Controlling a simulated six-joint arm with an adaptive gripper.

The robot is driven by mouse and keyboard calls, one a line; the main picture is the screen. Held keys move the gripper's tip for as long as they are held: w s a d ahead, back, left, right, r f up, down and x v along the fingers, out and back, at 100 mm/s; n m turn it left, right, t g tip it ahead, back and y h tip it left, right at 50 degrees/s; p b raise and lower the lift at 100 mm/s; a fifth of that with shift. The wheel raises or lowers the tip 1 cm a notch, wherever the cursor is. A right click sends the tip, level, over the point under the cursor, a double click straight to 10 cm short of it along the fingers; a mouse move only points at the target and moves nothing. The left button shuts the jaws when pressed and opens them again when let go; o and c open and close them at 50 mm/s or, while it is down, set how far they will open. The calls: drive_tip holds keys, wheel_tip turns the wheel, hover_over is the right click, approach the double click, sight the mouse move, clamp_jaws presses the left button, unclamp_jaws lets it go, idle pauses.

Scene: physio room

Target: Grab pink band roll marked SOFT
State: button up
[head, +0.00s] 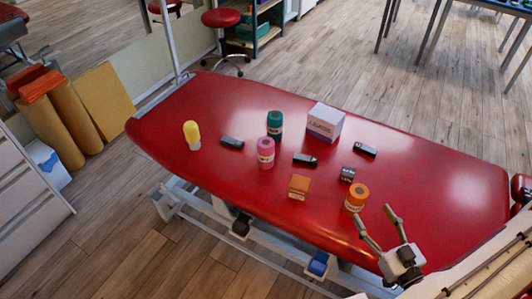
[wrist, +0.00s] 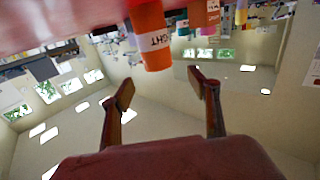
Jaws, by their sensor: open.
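The pink band roll (head: 265,153) stands upright near the middle of the red treatment table (head: 440,175) in the head view, with a pale label whose print is too small to read. A teal roll (head: 275,124) stands just behind it. My gripper (head: 375,215) is open and empty at the table's near right edge, well to the right of the pink roll. An orange roll (head: 356,198) stands close to the fingertips. In the wrist view, the open fingers (wrist: 160,88) show empty, with the orange roll (wrist: 153,42) upside down beyond them, its label ending in "GHT".
An orange-brown box (head: 299,187) and a small dark object (head: 347,174) stand between my gripper and the pink roll. Black objects (head: 305,159) lie nearby. A white-purple box (head: 325,122) and a yellow bottle (head: 192,135) stand further off. The table's right end is clear.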

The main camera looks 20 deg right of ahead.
drive_tip(key=shift+r, duration=3.9)
drive_tip(key=w+f+g, duration=0.1)
drive_tip(key=w, duration=0.2)
drive_tip(key=w+a+f, duration=0.1)
drive_tip(key=w, duration=0.3)
drive_tip(key=w+a+f+n+g, duration=0.1)
drive_tip(key=w+f, duration=0.1)
drive_tip(key=w, duration=0.1)
drive_tip(key=shift+w+g+y, duration=0.3)
drive_tip(key=shift+y, duration=0.1)
drive_tip(key=w+a+g, duration=0.1)
drive_tip(key=w+a, duration=0.3)
drive_tip(key=w, duration=0.4)
drive_tip(key=m+h, duration=0.1)
approach(267, 146)
drive_tip(key=w+r, duration=0.4)
drive_tip(key=shift+g, duration=0.4)
drive_tip(key=shift+f, duration=2.4)
drive_tip(key=shift+w+a, duration=0.1)
drive_tip(key=shift+w, duration=0.05)
drive_tip(key=shift+x, duration=1.2)
